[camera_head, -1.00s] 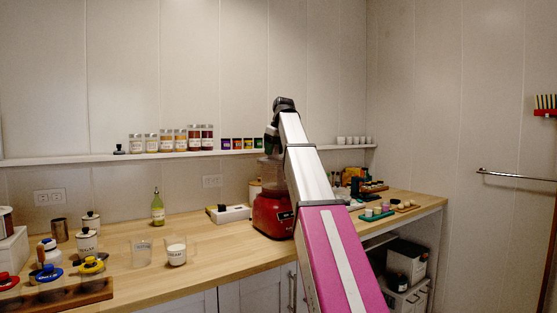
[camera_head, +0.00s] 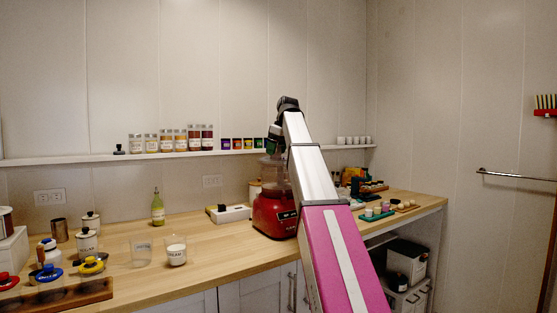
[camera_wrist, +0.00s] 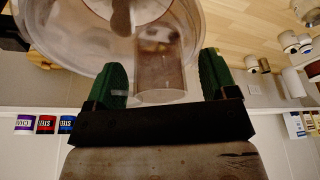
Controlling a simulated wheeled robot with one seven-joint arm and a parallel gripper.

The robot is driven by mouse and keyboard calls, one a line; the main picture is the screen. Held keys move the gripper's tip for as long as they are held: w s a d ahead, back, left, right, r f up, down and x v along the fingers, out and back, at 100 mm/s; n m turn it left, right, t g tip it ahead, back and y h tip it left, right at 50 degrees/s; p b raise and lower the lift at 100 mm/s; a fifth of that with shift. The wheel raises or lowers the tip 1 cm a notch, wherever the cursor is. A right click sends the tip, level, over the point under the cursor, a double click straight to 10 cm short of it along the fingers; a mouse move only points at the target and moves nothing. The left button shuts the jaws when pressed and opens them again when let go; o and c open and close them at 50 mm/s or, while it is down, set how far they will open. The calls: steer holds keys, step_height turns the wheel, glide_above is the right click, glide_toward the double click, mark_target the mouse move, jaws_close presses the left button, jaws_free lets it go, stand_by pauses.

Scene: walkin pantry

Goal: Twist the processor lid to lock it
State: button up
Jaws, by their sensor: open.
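The food processor has a red base (camera_head: 272,215) and a clear bowl (camera_head: 270,174) and stands on the counter, partly hidden behind my arm. In the wrist view, its clear round lid (camera_wrist: 75,35) fills the upper left, with a clear feed tube (camera_wrist: 162,75) rising from it. My gripper (camera_wrist: 161,68) is open, with one green finger on each side of the feed tube. Gaps show between the tube and both fingers. In the head view, my gripper (camera_head: 272,146) is above the bowl and mostly hidden by my arm.
Coloured items stand to the right.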

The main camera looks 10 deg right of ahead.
step_height(320, 180, up, 7)
steer(key=s, duration=0.2)
steer(key=shift+d, duration=0.15)
stand_by(0.6)
steer(key=shift+f, duration=0.1)
